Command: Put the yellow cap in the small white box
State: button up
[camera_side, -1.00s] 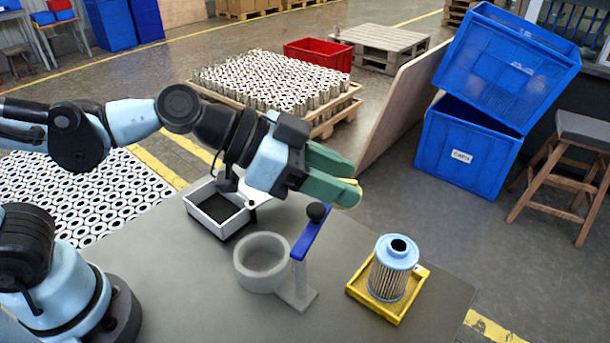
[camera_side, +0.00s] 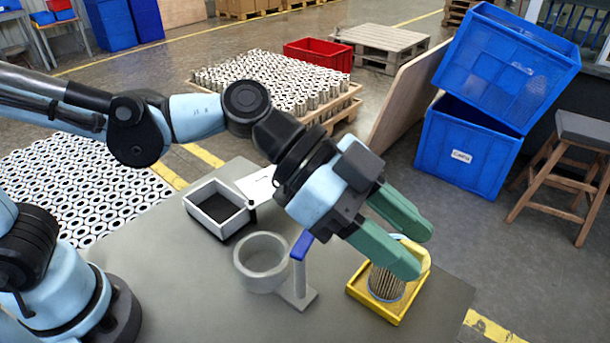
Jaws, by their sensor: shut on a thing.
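The yellow cap (camera_side: 417,249) is held between the green fingertips of my gripper (camera_side: 418,252); the fingers hide much of it. It is above or at the top of the filter cartridge (camera_side: 386,284), and I cannot tell whether they touch. The cartridge stands upright in a yellow tray (camera_side: 374,309), its light blue top mostly covered by the gripper. The small white box (camera_side: 203,221) with a dark inside stands at the back left of the grey table, away from the cap. I see no object inside it.
A grey round bowl (camera_side: 258,276) and a grey stand with a blue bar (camera_side: 302,246) stand between the box and the tray. The front left of the table (camera_side: 190,290) is clear.

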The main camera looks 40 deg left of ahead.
jog(key=w+a+f, duration=0.1)
jog(key=w+f, duration=0.1)
jog(key=w, duration=0.1)
jog(key=w+a+f, duration=0.1)
jog(key=w+f, duration=0.1)
jog(key=w, duration=0.1)
jog(key=w+a+f, duration=0.1)
jog(key=w, duration=0.2)
jog(key=shift+a+f, duration=0.2)
jog(key=shift+f, duration=0.2)
jog(key=shift+w+f, duration=0.1)
jog(key=shift+w, duration=0.05)
notch_tip(320, 180, down, 3)
jog(key=shift+r, duration=0.15)
jog(key=shift+f, duration=0.45)
grip_shut()
jog(key=shift+f, duration=0.1)
jog(key=o, duration=1.1)
grip_release()
jog(key=shift+a, duration=0.15)
